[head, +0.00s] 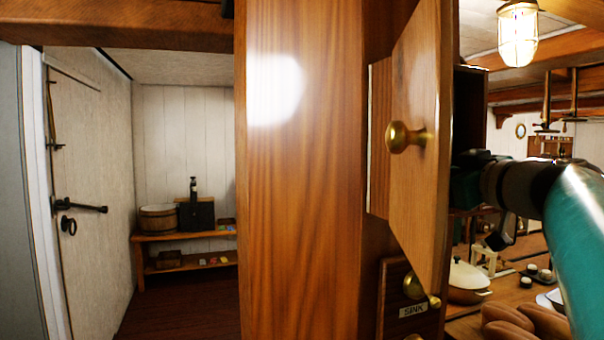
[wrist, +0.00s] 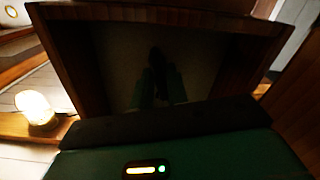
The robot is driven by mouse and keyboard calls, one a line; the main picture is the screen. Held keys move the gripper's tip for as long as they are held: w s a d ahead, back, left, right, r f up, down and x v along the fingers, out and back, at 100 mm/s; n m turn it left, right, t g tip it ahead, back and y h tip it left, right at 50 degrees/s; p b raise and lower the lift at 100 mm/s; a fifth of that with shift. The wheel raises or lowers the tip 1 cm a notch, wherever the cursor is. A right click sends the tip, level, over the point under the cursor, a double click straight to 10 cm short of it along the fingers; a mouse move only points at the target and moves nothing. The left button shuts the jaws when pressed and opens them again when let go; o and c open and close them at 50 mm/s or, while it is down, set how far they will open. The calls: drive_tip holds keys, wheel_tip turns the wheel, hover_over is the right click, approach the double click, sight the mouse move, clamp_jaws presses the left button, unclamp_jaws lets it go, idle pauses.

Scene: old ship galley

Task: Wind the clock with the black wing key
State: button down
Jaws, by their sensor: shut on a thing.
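My gripper (wrist: 160,88) reaches into a dark wooden case (wrist: 255,45) in the wrist view. Its two dim fingers are close together, shut on a small dark thing between them, which I take to be the black wing key (wrist: 156,58). The key's outline is lost in shadow. A dim, paler surface (wrist: 205,70) lies behind it inside the case. I cannot make out a clock dial or whether the key touches anything. In the head view the open cabinet door hides the fingers and the key; only my wrist and arm show to its right.
The open wooden door (head: 418,150) with a brass knob (head: 405,137) stands close left of my arm. A wide wooden post (head: 300,180) fills the middle. Below right, a counter holds a lidded pan (head: 466,284) and brown loaves (head: 515,325). A lit lamp (head: 518,35) hangs above.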

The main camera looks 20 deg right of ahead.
drive_tip(key=m, duration=1)
drive_tip(key=shift+m, duration=0.3)
drive_tip(key=m, duration=0.4)
drive_tip(key=c, duration=1.5)
unclamp_jaws()
drive_tip(key=s, duration=0.6)
drive_tip(key=shift+a, duration=0.3)
